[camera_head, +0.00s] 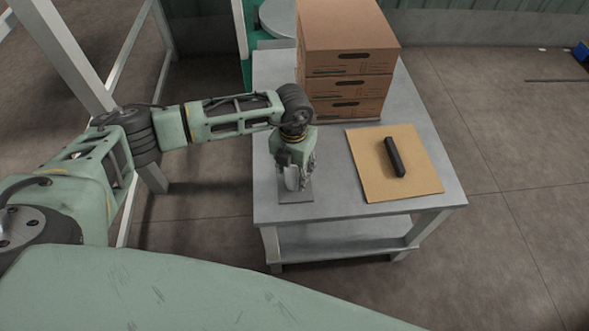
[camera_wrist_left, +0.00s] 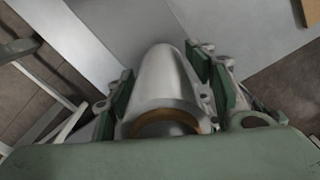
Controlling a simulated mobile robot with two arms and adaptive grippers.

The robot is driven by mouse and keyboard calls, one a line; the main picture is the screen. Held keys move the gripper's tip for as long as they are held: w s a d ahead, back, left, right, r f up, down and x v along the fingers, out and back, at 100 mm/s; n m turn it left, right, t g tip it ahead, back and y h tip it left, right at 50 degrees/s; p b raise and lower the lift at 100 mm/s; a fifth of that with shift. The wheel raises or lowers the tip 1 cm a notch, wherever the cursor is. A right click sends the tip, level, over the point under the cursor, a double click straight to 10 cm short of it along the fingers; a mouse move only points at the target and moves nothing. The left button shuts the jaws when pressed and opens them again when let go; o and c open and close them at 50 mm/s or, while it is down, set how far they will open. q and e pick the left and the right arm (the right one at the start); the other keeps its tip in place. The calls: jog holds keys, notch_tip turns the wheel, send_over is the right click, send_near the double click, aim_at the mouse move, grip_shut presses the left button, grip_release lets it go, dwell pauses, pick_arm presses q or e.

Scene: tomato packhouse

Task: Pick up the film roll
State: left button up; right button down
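The film roll (camera_head: 291,178) is a pale grey cylinder, upright at the front left of the grey table (camera_head: 335,215). It stands over a small darker grey plate (camera_head: 296,196). In the left wrist view the film roll (camera_wrist_left: 165,80) shows a brown core at its near end. My left gripper (camera_head: 296,165) points down over the roll. I cannot tell whether the roll's foot touches the plate. My right gripper is not in view.
Stacked cardboard boxes (camera_head: 347,75) stand at the back of the table, behind my left gripper. A tan board (camera_head: 371,182) with a dark bar (camera_head: 394,157) on it lies to the right. A lower shelf (camera_head: 340,238) is under the table top.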

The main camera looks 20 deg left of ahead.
pick_arm(q)
jog(key=c, duration=0.6)
jog(key=shift+r, duration=0.15)
notch_tip(320, 180, up, 18)
jog(key=p, duration=1.2)
